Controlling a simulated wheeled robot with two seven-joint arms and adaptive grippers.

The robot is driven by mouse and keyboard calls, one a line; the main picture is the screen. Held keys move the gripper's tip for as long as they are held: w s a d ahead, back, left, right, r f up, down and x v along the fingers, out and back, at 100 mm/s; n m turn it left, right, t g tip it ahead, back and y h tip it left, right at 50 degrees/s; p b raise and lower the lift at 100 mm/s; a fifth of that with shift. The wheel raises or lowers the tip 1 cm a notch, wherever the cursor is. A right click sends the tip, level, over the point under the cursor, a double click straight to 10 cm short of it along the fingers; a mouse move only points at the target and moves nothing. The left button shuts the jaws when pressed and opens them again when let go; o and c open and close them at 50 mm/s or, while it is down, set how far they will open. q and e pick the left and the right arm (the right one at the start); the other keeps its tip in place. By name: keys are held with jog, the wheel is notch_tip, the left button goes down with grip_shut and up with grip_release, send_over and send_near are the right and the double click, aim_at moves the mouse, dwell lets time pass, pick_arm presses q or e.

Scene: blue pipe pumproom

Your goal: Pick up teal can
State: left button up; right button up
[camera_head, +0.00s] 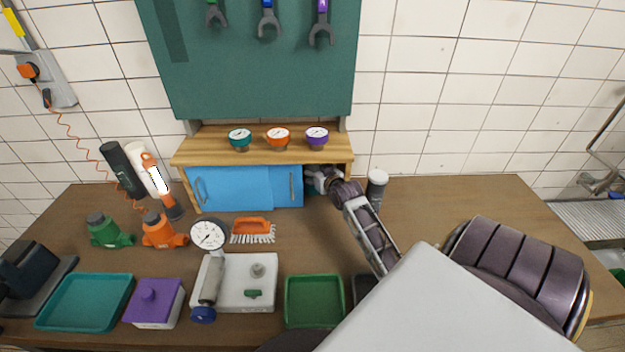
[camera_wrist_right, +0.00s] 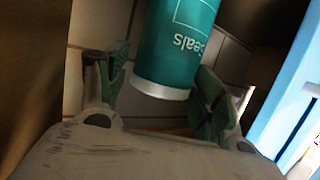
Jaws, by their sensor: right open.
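The teal can (camera_wrist_right: 182,45) shows in the right wrist view. It has a pale rim and the word "Seals" upside down on its side. My right gripper (camera_wrist_right: 160,85) is open, with one green-padded finger on each side of the can's near end; I cannot tell whether either finger touches it. In the head view my right gripper (camera_head: 318,178) reaches into the open right end of the wooden cabinet (camera_head: 262,153) under the shelf. The can is hidden there. My left gripper is not in view.
Blue sliding doors (camera_head: 235,187) cover the cabinet's left and middle. Three gauges (camera_head: 278,136) stand on top. A dark, white-capped bottle (camera_head: 376,188) stands close to the right of my right forearm. A green tray (camera_head: 314,300) and an orange brush (camera_head: 252,229) lie on the bench.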

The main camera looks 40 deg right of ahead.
jog(key=shift+w, duration=0.1)
jog(key=shift+p+x, duration=0.4)
jog(key=shift+x, duration=2.15)
jog(key=shift+a+f, duration=0.1)
jog(key=shift+f, duration=0.05)
jog(key=c, duration=1.1)
